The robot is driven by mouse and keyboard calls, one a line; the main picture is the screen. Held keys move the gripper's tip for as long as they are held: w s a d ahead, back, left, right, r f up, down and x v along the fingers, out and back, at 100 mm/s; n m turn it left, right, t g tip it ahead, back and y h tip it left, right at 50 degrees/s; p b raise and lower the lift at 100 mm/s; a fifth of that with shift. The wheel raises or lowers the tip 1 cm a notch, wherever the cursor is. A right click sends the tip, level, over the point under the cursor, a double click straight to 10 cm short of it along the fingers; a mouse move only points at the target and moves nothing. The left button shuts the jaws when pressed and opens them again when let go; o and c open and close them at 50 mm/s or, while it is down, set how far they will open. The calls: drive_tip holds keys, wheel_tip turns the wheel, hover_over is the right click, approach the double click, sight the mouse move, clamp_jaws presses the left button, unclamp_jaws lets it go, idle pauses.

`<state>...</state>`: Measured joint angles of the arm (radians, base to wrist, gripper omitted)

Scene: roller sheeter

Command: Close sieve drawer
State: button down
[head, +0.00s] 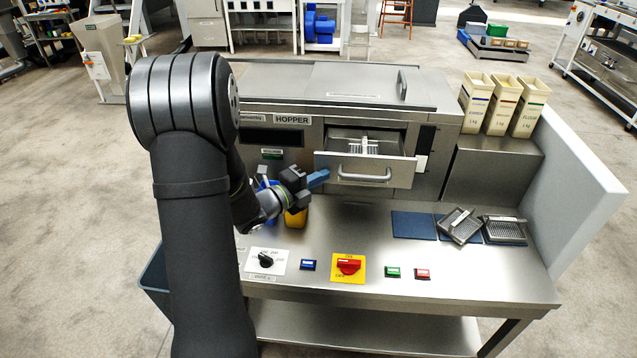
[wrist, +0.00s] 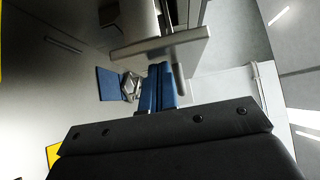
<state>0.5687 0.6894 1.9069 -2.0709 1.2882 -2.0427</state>
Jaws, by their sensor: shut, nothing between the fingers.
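The sieve drawer (head: 365,168) is pulled out of the front of the steel machine, below the HOPPER label. Its front panel has a bar handle (head: 365,176), and a light rack-like part shows inside. My gripper (head: 320,179) is at the left end of the drawer front, its blue fingers shut and empty. In the wrist view the shut blue fingers (wrist: 160,88) point at the drawer front (wrist: 160,45), beside the handle (wrist: 178,72). I cannot tell whether the fingertips touch the panel.
Two metal sieve trays (head: 459,226) (head: 503,229) lie on blue mats at the bench's right. A yellow container (head: 296,218) stands below my gripper. Three cream bins (head: 502,104) stand back right. The bench centre is clear.

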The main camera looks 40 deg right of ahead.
drive_tip(key=w+d, duration=1)
drive_tip(key=shift+w+d+r, duration=0.1)
drive_tip(key=shift+w+d, duration=0.1)
drive_tip(key=shift+w, duration=0.05)
drive_tip(key=shift+s+a, duration=0.2)
drive_tip(key=shift+s, duration=0.05)
drive_tip(key=s+a, duration=0.3)
drive_tip(key=a, duration=0.1)
approach(325, 144)
drive_tip(key=shift+s+a+f, duration=0.3)
drive_tip(key=shift+s+a, duration=0.3)
drive_tip(key=shift+a, duration=0.05)
drive_tip(key=shift+s+a+f, duration=0.25)
drive_tip(key=shift+s+a, duration=0.35)
